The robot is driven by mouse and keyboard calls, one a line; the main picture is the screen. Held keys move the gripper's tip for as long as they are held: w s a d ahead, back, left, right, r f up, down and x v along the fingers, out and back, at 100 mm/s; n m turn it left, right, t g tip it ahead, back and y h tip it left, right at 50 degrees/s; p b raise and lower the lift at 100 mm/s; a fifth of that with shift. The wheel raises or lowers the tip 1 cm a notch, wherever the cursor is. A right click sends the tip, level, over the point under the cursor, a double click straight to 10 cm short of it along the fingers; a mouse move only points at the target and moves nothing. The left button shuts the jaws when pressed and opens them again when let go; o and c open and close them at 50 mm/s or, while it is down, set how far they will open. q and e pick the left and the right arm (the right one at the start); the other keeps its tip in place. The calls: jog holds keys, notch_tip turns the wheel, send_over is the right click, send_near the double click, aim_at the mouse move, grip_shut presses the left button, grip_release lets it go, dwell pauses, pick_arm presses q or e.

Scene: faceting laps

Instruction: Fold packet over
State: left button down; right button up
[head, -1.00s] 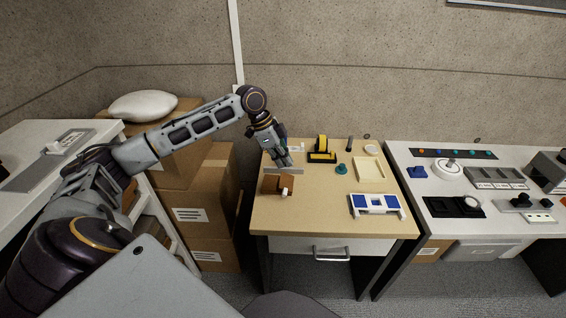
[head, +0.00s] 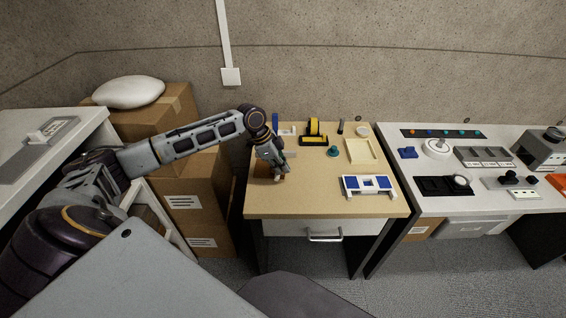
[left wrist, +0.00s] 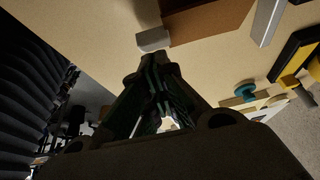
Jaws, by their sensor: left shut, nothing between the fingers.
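A brown folded piece (head: 262,169), which looks like the packet, lies at the left of the wooden desk, largely hidden by my left gripper in the head view. In the left wrist view the brown piece (left wrist: 212,22) is at the top, cut off by the frame edge, with a small pale block (left wrist: 153,40) at its near corner. My left gripper (head: 279,174) is shut and empty, pointing down over the piece. In the left wrist view its fingertips (left wrist: 158,62) are just short of the pale block; I cannot tell whether they touch. My right gripper is out of view.
A grey bar (left wrist: 268,20) is beside the brown piece. A yellow-black holder (head: 314,134), teal knob (head: 333,152), cream tray (head: 362,151) and blue-white rack (head: 368,186) are on the desk (head: 320,203). Its front middle is clear. Cardboard boxes (head: 190,205) stand left.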

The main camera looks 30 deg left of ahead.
pick_arm(q)
jog(key=shift+f, duration=0.3)
jog(key=shift+s+a+f, duration=0.1)
jog(key=shift+a+f, duration=0.05)
jog(key=shift+s+a+f+h, duration=0.1)
jog(key=shift+a+f+h, duration=0.05)
jog(key=shift+h, duration=0.25)
jog(key=shift+s+a+f+t+h+p, duration=0.1)
jog(key=shift+a+f+t+h+p, duration=0.1)
jog(key=shift+t+h+p, duration=0.15)
jog(key=shift+s+a+f+h, duration=0.1)
jog(key=shift+a+f+h, duration=0.05)
jog(key=shift+a+h, duration=0.1)
jog(key=shift+s+a+t+p, duration=0.15)
jog(key=shift+t+p, duration=0.1)
jog(key=shift+p, duration=0.3)
jog(key=shift+a+f, duration=0.1)
jog(key=shift+f, duration=0.15)
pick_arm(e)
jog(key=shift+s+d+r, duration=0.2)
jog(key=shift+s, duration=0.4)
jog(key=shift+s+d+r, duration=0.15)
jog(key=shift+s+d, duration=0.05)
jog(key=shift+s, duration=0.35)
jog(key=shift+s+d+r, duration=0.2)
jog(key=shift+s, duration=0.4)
pick_arm(q)
jog(key=shift+s, duration=0.1)
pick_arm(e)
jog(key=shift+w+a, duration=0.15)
